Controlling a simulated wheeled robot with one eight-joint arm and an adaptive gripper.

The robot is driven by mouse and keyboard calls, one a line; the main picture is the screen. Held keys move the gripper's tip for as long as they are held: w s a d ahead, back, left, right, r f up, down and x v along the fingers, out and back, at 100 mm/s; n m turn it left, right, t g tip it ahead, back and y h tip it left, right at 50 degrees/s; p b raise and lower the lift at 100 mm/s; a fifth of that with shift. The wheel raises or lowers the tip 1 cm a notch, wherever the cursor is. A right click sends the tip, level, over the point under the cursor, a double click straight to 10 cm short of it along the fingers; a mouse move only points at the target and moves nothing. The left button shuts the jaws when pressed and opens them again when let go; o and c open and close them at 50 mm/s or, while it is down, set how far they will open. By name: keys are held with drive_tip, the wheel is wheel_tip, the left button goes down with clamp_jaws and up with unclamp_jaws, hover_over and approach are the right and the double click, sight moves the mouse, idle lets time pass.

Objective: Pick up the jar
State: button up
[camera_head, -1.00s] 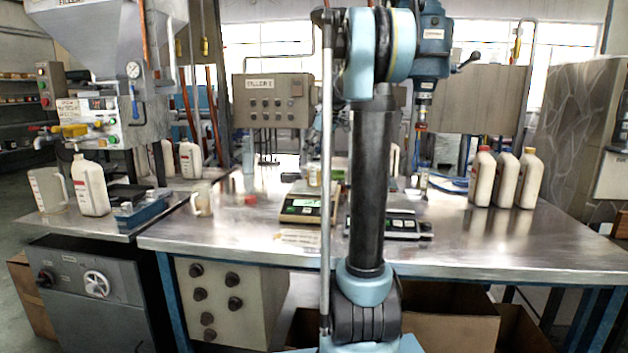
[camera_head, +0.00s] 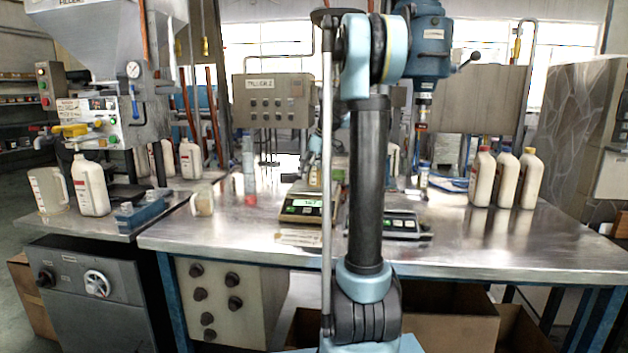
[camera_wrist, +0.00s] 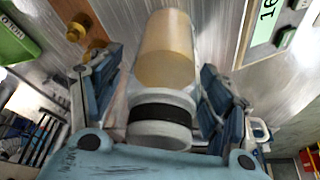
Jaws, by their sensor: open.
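The jar (camera_wrist: 168,48) is a pale, translucent cylinder with amber-brown contents and a white end with a black band. In the wrist view it lies between the two blue-grey fingers of my gripper (camera_wrist: 160,70). The fingers are spread, one on each side of it, and I cannot tell whether either touches it. In the head view the jar (camera_head: 315,176) shows small and partly hidden at the left scale (camera_head: 301,214). My arm hides most of the gripper there.
A second scale (camera_head: 402,226) stands right of my arm. White bottles (camera_head: 506,180) stand at the right of the metal table (camera_head: 480,252). The table's front right is clear.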

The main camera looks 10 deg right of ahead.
drive_tip(key=c, duration=1.2)
drive_tip(key=shift+c, duration=0.3)
